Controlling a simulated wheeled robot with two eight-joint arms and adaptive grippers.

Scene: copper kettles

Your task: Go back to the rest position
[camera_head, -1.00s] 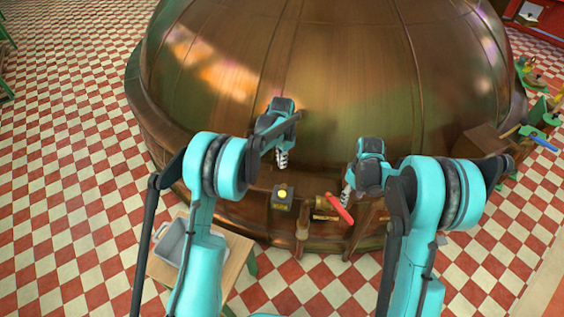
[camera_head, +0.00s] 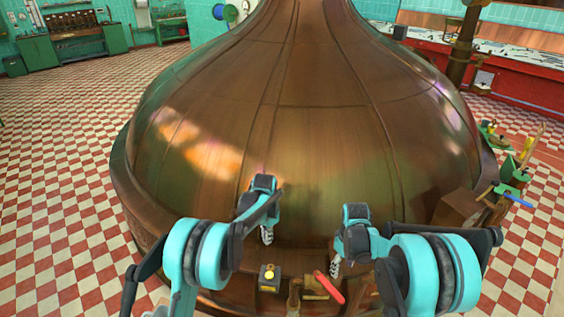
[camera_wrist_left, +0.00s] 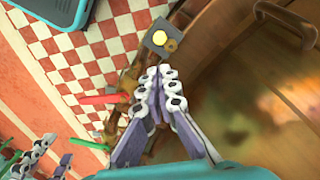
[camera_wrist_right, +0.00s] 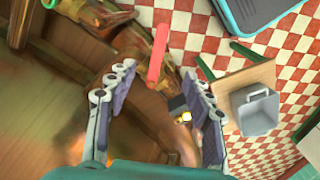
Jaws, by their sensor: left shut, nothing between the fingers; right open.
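My left gripper (camera_head: 267,236) hangs in front of the copper kettle (camera_head: 290,130), above a small grey box with a yellow button (camera_head: 269,277). Its fingers meet at the tips in the left wrist view (camera_wrist_left: 160,72), with nothing between them. My right gripper (camera_head: 336,268) hangs near a red lever handle (camera_head: 329,287) on the kettle's front. In the right wrist view its fingers (camera_wrist_right: 158,85) stand wide apart and hold nothing. The red handle also shows beyond its fingers in that view (camera_wrist_right: 156,56).
The kettle's dome fills the space before both arms. A wooden box (camera_head: 458,209) and green-handled tools (camera_head: 508,165) are at the kettle's right. Checkered floor at the left (camera_head: 60,190) is clear.

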